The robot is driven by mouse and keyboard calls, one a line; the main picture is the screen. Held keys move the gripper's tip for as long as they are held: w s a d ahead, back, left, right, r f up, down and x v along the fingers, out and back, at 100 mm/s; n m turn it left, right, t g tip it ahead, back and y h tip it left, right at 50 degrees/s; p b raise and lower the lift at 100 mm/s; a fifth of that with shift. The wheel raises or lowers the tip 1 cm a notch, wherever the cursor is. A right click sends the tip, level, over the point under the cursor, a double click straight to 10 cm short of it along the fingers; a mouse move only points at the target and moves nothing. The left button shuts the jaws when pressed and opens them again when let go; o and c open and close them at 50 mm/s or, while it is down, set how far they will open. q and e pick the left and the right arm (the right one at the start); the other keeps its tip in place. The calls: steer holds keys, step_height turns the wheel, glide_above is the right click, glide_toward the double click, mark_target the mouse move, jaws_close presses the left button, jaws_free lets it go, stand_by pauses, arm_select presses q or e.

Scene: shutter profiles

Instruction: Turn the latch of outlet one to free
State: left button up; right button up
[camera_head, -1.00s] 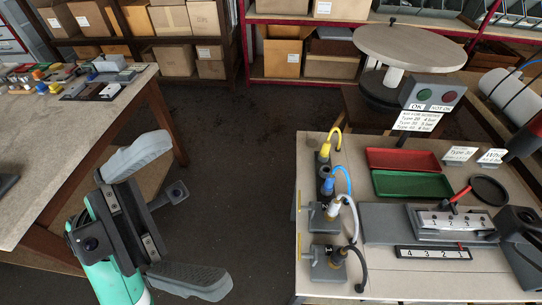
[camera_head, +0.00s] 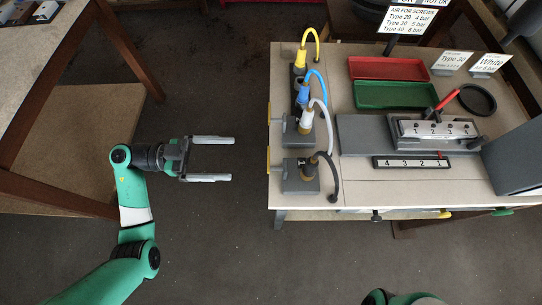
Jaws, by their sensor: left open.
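A row of outlets with hoses stands along the left edge of the right-hand bench (camera_head: 420,190): one with a yellow hose (camera_head: 311,33), one with a blue hose (camera_head: 318,76), one with a white hose (camera_head: 327,125) and one with a black hose (camera_head: 334,185). The two nearest sit on grey blocks (camera_head: 299,178). I cannot tell which is outlet one or how its latch is turned. My left gripper (camera_head: 232,159) is open and empty, left of the bench edge, its fingers pointing right towards the nearer outlets without touching. My right gripper is out of view.
A red tray (camera_head: 388,67) and a green tray (camera_head: 396,94) lie at the back. A numbered block (camera_head: 435,130) with a red-handled lever (camera_head: 447,98) and a number strip (camera_head: 411,163) lie right of the outlets. A wooden table (camera_head: 38,65) stands left. Floor between is clear.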

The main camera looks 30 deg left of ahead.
mark_target(269, 158)
arm_select(q)
steer(key=b+x, duration=0.3)
steer(key=x, duration=0.8)
steer(key=shift+d+b, duration=0.2)
steer(key=shift+b, duration=0.2)
